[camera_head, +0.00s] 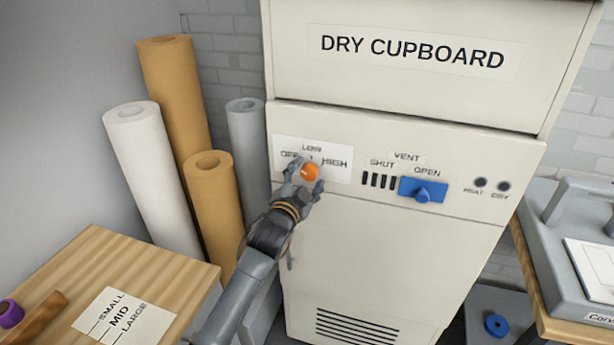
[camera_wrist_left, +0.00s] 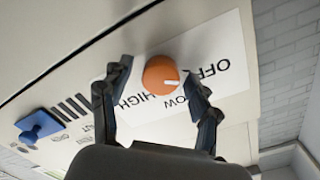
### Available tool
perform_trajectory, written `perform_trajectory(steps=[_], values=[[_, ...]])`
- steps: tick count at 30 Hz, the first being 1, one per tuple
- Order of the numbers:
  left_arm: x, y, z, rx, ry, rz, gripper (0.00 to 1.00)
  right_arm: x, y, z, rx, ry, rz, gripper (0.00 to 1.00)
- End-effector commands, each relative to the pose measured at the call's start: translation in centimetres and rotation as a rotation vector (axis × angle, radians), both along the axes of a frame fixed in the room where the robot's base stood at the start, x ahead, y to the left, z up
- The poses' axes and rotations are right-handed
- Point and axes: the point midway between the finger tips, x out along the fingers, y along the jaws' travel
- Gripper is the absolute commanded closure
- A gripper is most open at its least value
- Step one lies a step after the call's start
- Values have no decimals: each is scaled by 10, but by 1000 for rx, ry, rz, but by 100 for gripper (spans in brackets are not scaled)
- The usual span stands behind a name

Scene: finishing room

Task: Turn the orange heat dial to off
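The orange heat dial (camera_head: 310,172) sits on a white label with OFF, LOW and HIGH on the front of the dry cupboard (camera_head: 400,265). It also shows in the left wrist view (camera_wrist_left: 161,72), where its white mark points toward the side between LOW and OFF. My left gripper (camera_head: 307,175) is at the dial, with one finger on each side of it. In the left wrist view the fingers (camera_wrist_left: 160,78) stand apart, with small gaps visible beside the dial. The gripper partly covers the label in the head view. My right gripper is not in view.
A blue vent slider (camera_head: 424,190) stands out from the panel right of the dial. Tall rolls (camera_head: 175,95) stand left of the cupboard. A wooden table (camera_head: 90,255) is at the lower left. A grey machine (camera_head: 575,240) stands on a bench at the right.

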Motion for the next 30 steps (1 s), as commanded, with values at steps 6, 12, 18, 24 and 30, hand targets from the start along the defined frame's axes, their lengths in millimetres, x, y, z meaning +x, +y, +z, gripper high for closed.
perform_trajectory(steps=[6, 12, 18, 24, 30], values=[[0, 0, 1, 1, -3, 0, 38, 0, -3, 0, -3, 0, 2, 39], [-15, 6, 1, 1, -3, 1, 38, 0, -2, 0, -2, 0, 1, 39], [-52, 18, 1, 1, -2, 0, 38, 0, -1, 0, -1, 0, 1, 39], [-88, 30, 3, 1, -1, -1, 38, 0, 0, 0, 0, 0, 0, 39], [-109, 37, 3, 1, -1, -1, 38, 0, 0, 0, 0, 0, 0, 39]])
